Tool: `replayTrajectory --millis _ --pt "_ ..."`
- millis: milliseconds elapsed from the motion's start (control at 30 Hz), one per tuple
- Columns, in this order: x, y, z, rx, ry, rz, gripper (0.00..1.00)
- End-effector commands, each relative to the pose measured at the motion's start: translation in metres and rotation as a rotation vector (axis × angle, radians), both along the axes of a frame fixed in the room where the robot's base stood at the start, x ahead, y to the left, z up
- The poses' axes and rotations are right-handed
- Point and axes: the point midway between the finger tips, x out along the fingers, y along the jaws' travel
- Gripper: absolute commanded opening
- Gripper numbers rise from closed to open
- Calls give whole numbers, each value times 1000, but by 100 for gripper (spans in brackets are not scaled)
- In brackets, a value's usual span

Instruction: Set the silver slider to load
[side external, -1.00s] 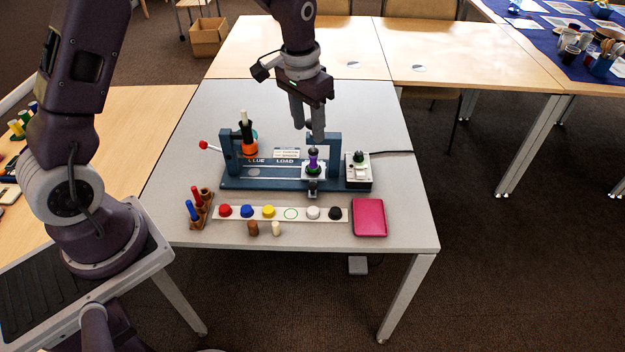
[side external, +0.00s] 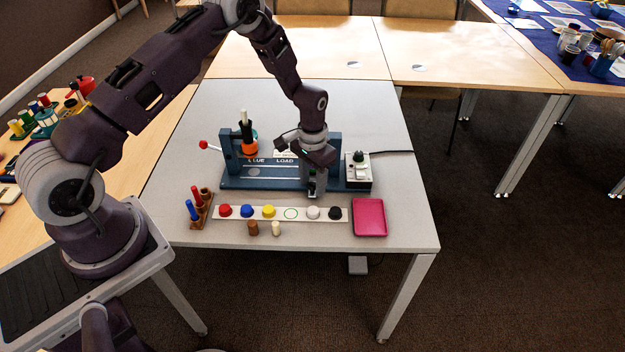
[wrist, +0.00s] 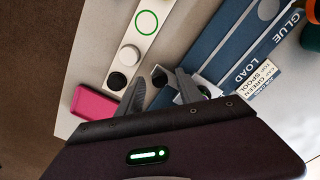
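The blue machine (side external: 240,183) stands on the grey table, with GLUE and LOAD labels along its rail. The silver slider is at the right end of the rail, right of the LOAD label (side external: 285,161). My gripper hides most of it; its dark front handle (side external: 312,190) shows low beside the fingers. My gripper (side external: 317,186) points down at this handle.
A white strip (side external: 241,213) with coloured buttons lies in front of the machine. A pink tray (side external: 369,217) is at its right end. A dial box (side external: 357,173) with a cable stands right of my gripper. A bottle with an orange collar (side external: 249,147) stands at left.

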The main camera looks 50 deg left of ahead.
Motion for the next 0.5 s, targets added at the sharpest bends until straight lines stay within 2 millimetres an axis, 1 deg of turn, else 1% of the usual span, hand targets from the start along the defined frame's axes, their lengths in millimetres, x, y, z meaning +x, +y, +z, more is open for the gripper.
replayTrajectory --millis 33,167,200,500 --pt "0 0 0 0 0 0 33" --pt "0 0 0 0 0 0 8" --pt "0 0 0 0 1 0 0" --pt "0 0 0 0 1 0 0"
